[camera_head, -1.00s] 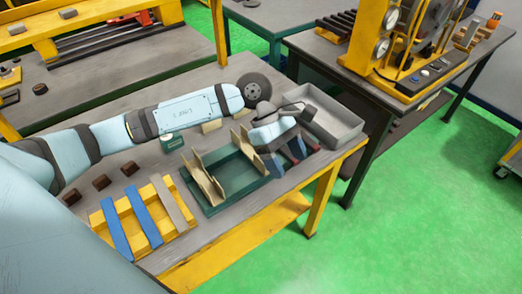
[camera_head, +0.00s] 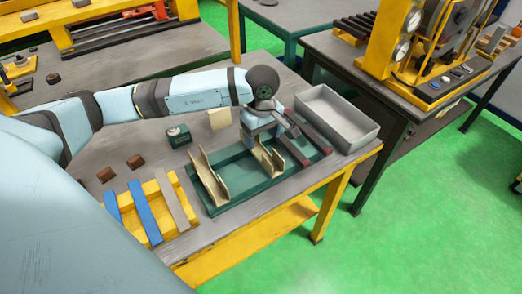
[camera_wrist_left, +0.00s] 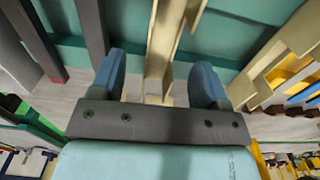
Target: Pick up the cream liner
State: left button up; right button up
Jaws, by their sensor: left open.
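Two cream liners, folded channel-like pieces, stand in a green tray (camera_head: 240,176) on the workbench. One cream liner (camera_head: 209,180) is at the left of the tray. The other cream liner (camera_head: 268,160) is at the right, below my left gripper (camera_head: 262,138). In the left wrist view, my left gripper (camera_wrist_left: 159,64) is open, with its two blue fingers apart on either side of a cream liner (camera_wrist_left: 160,50). I cannot tell whether either finger touches it. Another cream liner (camera_wrist_left: 283,60) shows at the right of that view. My right gripper is not in view.
Dark bars with reddish ends (camera_head: 311,132) lie close right of my gripper. A grey open bin (camera_head: 337,118) stands at the bench's right end. A yellow rack (camera_head: 166,222) with blue and grey strips is at left. A green box (camera_head: 178,136) and brown blocks (camera_head: 135,161) stand behind.

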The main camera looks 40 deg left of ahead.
aim_at(260, 153)
pick_arm(q)
jog(key=f, duration=0.5)
jog(key=shift+s+a+f+p, duration=0.1)
jog(key=shift+a+p, duration=0.1)
jog(key=shift+p, duration=0.15)
jog(key=c, duration=0.8)
